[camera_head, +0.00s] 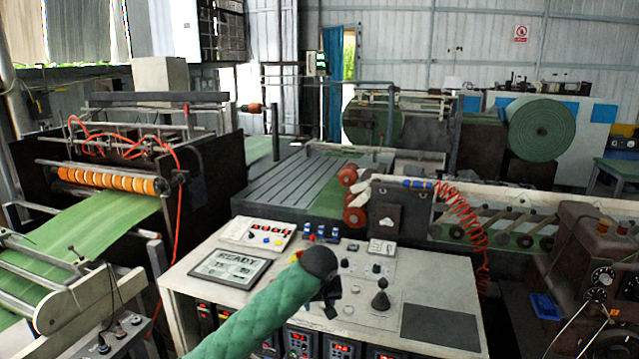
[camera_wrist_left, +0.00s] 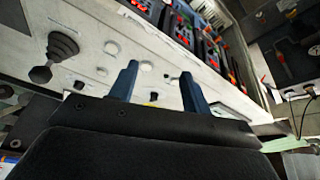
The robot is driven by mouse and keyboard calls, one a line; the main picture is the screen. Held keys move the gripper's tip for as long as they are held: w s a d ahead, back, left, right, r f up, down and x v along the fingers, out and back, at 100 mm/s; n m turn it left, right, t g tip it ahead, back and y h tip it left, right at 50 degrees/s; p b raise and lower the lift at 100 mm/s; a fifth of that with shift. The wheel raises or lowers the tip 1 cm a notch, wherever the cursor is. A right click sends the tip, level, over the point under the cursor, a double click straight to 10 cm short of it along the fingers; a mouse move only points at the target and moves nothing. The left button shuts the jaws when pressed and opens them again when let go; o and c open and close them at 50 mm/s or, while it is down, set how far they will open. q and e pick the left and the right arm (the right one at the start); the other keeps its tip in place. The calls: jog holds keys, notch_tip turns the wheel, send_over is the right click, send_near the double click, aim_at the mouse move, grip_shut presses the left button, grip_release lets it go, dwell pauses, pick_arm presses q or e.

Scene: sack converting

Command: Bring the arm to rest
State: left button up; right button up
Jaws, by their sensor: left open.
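My left arm, in a green quilted sleeve (camera_head: 262,316), reaches up from the bottom of the head view over the control console (camera_head: 420,262). Its dark wrist ends in my left gripper (camera_head: 331,303), which is partly hidden behind the wrist. In the left wrist view my left gripper (camera_wrist_left: 159,80) shows two blue fingers apart with nothing between them. The fingers point toward the pale panel and its buttons. Whether they touch the panel cannot be told. A black joystick (camera_head: 380,296) stands right of the gripper; it also shows in the wrist view (camera_wrist_left: 60,50). My right gripper is out of view.
The console carries a screen (camera_head: 230,267) reading READY, a small keypad (camera_head: 381,247) and several knobs. Red-lit displays (camera_head: 298,341) line its front. A roller machine with green sheet (camera_head: 90,232) stands at left. A brown machine (camera_head: 590,262) stands at right.

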pick_arm(q)
jog(key=s+a+f+h+b, duration=0.1)
jog(key=s+a+f, duration=0.3)
jog(key=f, duration=1.1)
jog(key=s+a+f+m+g+b, duration=0.1)
jog(key=s+f, duration=0.5)
jog(key=f, duration=0.9)
jog(key=s+a+f+h+b, duration=0.1)
jog(key=s+a+f, duration=0.35)
jog(key=f, duration=0.95)
jog(key=s+a+f, duration=0.3)
jog(key=s+f, duration=0.6)
jog(key=s, duration=0.3)
jog(key=s+a+f+m+g+y+b, duration=0.1)
jog(key=s+a+f, duration=0.2)
jog(key=s+f, duration=0.6)
jog(key=s+a+f+m+b, duration=0.1)
jog(key=s+a+f, duration=0.3)
jog(key=s+f, duration=0.6)
jog(key=shift+s+g+y, duration=0.3)
jog(key=shift+s+g, duration=0.1)
jog(key=shift+s, duration=3.3)
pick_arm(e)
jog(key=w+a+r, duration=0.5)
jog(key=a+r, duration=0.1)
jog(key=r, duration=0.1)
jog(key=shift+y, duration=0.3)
